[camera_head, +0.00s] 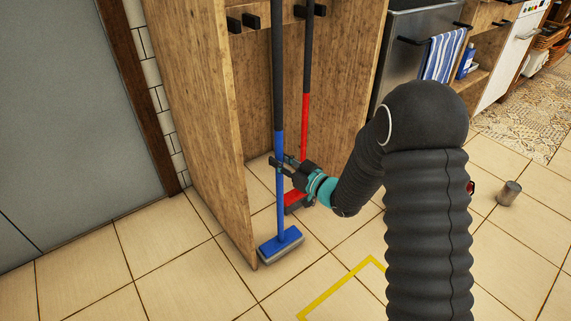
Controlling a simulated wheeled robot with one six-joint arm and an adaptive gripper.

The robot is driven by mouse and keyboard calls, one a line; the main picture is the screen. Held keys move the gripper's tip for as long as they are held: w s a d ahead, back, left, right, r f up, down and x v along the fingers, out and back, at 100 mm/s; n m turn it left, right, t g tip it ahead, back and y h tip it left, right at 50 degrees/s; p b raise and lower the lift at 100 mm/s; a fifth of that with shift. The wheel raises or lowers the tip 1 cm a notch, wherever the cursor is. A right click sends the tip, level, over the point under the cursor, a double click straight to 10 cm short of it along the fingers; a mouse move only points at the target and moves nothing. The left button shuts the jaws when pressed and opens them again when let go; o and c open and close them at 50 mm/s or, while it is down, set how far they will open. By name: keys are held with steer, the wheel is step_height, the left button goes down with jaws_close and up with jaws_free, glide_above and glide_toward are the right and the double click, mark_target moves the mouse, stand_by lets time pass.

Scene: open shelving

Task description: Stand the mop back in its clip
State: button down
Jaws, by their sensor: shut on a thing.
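The mop (279,185) has a blue and black pole and a flat blue head (281,243) with a grey underside. It stands nearly upright, with its head low at the front opening of the wooden cabinet; I cannot tell whether the head touches the floor. My gripper (279,164) is shut on the blue part of the pole, coming from the right. An empty dark clip (242,23) with two prongs sits on the back panel, left of the pole. The top of the pole is out of view.
A red and black-handled broom (305,115) stands at a second clip (311,11), its head partly hidden by my gripper. The cabinet's left side panel (201,110) is close to the mop. Yellow tape (340,289) marks the floor. A small can (509,193) stands right.

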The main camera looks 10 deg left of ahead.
steer(key=w+d+f+p+x, duration=0.1)
steer(key=w+f+x, duration=0.1)
steer(key=x, duration=1.2)
steer(key=shift+w, duration=0.25)
stand_by(0.4)
steer(key=shift+r, duration=0.1)
steer(key=c, duration=0.9)
jaws_free()
